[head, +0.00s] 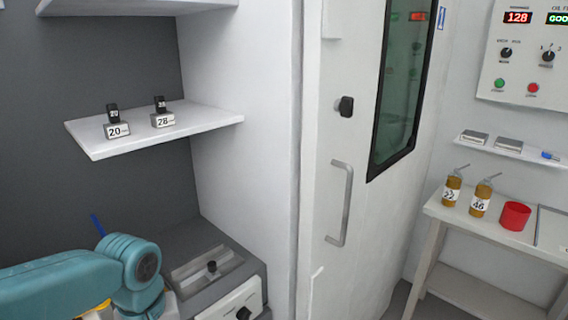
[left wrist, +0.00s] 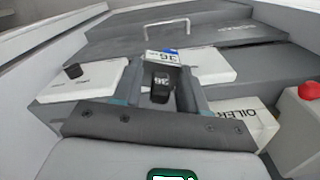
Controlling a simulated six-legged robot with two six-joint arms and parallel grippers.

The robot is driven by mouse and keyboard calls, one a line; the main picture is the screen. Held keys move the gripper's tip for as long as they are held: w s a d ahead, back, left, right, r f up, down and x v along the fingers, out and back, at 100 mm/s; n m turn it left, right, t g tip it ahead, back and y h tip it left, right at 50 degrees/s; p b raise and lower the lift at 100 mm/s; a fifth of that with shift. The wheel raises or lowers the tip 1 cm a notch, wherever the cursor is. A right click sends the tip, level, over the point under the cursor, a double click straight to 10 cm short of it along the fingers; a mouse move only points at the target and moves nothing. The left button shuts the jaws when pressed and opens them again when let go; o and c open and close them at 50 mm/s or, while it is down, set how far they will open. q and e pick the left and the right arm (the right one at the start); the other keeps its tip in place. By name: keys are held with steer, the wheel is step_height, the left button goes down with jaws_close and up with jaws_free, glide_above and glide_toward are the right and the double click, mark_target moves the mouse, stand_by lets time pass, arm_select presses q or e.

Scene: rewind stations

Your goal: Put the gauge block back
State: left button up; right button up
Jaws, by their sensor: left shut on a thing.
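A gauge block (left wrist: 160,88) with a black grip and a white label, apparently marked 36, is between the fingers of my left gripper (left wrist: 161,75) in the left wrist view. The gripper is shut on it. In the head view my left arm comes in at the lower left, and its gripper and the held block are hidden. Two similar blocks, one marked 20 (head: 117,130) and one marked 28 (head: 163,119), stand upright on the white shelf (head: 190,132). My right gripper is in neither view.
A grey machine (head: 225,270) with a black knob stands below the shelf. A white door (head: 340,120) with a handle is in the middle. A bench (head: 470,222) with two amber bottles and a red cup (head: 515,216) is at right. The shelf's right part is clear.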

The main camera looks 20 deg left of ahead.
arm_select(q)
steer(key=w+d+f+m+p, duration=0.3)
steer(key=w+d+f+m, duration=0.3)
steer(key=w+d, duration=0.5)
steer(key=m, duration=0.2)
steer(key=shift+w+d+m+p, duration=0.3)
steer(key=shift+w+d+p, duration=0.05)
steer(key=shift+d, duration=0.05)
steer(key=shift+f, duration=0.1)
steer(key=shift+a+f, duration=0.1)
